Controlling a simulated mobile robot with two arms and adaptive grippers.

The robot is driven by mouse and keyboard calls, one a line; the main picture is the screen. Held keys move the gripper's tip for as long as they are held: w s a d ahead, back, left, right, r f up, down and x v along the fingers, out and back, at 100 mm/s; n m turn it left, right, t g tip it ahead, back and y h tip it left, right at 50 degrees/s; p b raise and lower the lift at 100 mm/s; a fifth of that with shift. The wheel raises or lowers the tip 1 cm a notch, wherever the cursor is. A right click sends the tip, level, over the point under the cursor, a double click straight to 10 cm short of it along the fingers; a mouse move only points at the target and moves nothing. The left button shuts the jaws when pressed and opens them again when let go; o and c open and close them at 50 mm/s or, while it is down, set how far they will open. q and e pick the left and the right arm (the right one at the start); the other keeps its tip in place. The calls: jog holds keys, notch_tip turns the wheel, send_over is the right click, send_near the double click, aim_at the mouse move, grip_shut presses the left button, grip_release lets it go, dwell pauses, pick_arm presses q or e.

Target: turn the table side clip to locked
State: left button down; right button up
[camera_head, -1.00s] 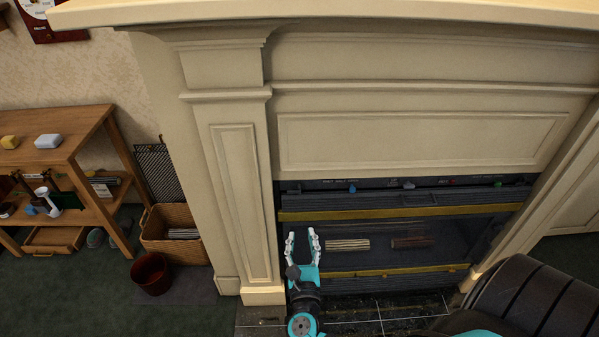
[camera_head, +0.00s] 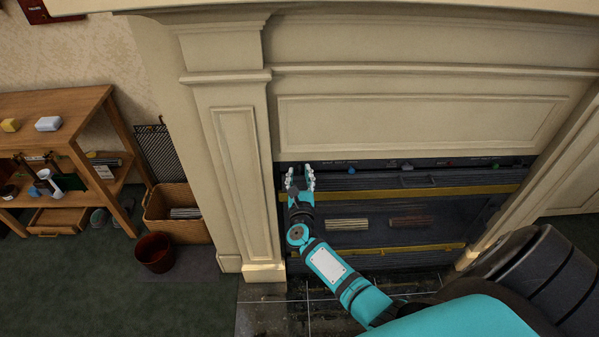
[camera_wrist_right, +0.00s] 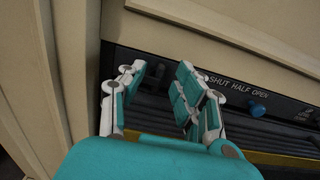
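I cannot pick out a table side clip for certain in either view. My right gripper (camera_head: 300,180) is at the upper left corner of the fireplace opening, by the left end of the dark control strip (camera_head: 380,167). In the wrist view its fingers (camera_wrist_right: 162,78) are open and apart in front of that strip. A small dark shape (camera_wrist_right: 155,70) shows between them; I cannot tell what it is or whether they touch it. A blue knob (camera_wrist_right: 257,110) sits right of the fingers, under the lettering "SHUT HALF OPEN". My left gripper is not in view.
Cream mantel pillar (camera_head: 240,190) stands close left of the gripper. Brass-coloured bar (camera_head: 400,192) runs below the strip. Grey (camera_head: 406,166) and green (camera_head: 495,167) controls lie further right. Wooden shelf table (camera_head: 75,106), basket (camera_head: 170,222) and red bin (camera_head: 154,252) stand at left.

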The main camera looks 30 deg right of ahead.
jog(key=shift+w+d, duration=0.3)
jog(key=shift+w, duration=0.15)
grip_shut()
